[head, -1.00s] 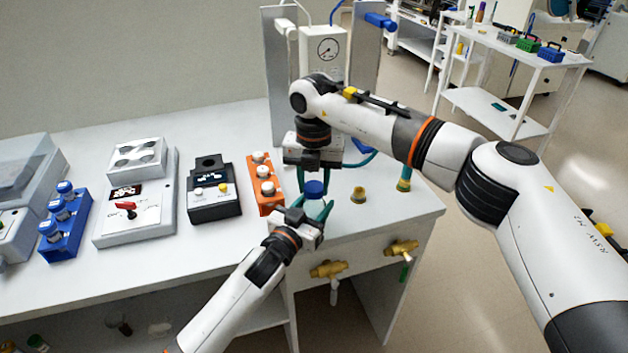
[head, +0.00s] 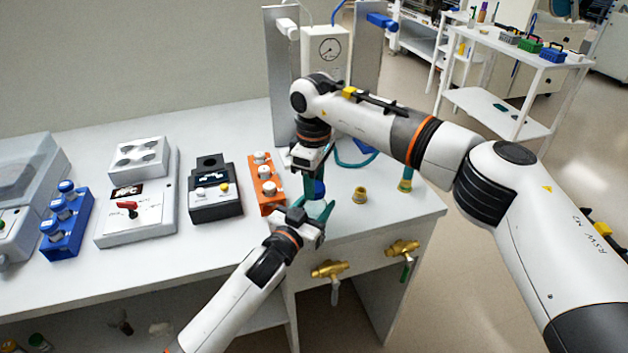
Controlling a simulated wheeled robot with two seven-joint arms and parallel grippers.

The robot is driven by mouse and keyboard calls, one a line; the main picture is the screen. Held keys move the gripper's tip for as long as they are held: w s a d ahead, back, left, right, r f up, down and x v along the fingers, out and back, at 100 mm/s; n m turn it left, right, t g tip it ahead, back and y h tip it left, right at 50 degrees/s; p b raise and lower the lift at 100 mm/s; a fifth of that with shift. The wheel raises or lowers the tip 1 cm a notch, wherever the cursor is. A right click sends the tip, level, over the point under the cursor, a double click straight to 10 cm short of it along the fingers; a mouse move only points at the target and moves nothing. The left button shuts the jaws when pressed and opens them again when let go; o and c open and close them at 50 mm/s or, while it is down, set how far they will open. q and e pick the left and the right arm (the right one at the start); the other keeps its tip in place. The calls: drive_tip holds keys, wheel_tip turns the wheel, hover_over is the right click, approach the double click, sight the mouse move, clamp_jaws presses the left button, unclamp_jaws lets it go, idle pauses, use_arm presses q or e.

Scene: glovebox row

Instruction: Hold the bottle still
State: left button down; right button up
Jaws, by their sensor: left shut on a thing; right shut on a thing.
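The bottle shows mainly as its blue cap (head: 319,188), upright near the front edge of the white bench. Its body is mostly hidden behind my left gripper. My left gripper (head: 318,207) reaches up from the front and is shut on the bottle, with a teal finger beside it. My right gripper (head: 314,183) points down from above, with its teal fingers at the cap, and is shut on it. One finger hides part of the cap.
An orange block with white-capped vials (head: 267,188) stands close left of the grippers. A gauge unit (head: 326,50) stands behind.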

drive_tip(key=o, duration=0.9)
drive_tip(key=shift+r, duration=0.1)
drive_tip(key=shift+r, duration=2.25)
drive_tip(key=shift+c, duration=0.2)
